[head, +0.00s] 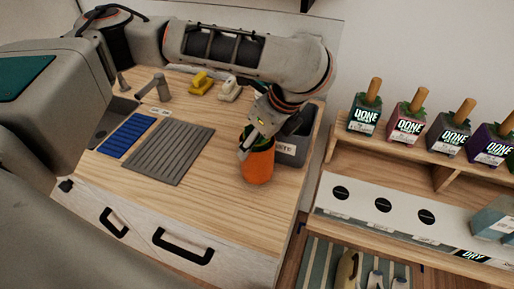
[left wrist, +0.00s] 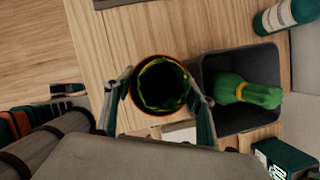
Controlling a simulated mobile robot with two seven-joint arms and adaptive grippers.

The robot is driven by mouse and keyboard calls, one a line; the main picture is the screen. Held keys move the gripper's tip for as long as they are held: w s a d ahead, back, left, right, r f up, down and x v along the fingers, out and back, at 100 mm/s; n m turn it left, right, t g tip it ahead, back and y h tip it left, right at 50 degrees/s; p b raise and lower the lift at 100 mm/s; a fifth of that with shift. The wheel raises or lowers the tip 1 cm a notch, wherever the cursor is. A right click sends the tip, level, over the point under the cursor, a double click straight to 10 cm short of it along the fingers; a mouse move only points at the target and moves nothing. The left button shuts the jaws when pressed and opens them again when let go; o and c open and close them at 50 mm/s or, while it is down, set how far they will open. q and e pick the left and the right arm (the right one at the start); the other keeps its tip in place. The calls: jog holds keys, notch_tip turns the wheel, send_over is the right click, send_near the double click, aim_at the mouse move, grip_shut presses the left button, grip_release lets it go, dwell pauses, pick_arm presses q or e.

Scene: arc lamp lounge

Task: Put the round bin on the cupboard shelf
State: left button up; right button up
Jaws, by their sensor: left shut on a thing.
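In the left wrist view the bin (left wrist: 137,91) shows from above with an orange rim and dark inside. The fingers of my left gripper (left wrist: 158,88) are on its two sides. My right gripper is not in view. I cannot tell which surface is the cupboard shelf.
A grey waste bin (head: 290,152) stands close behind the round bin, with a green bag (left wrist: 240,91) inside.

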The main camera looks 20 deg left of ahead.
pick_arm(q)
jog(key=shift+f, duration=1.15)
jog(key=shift+f, duration=0.1)
jog(key=o, duration=1.5)
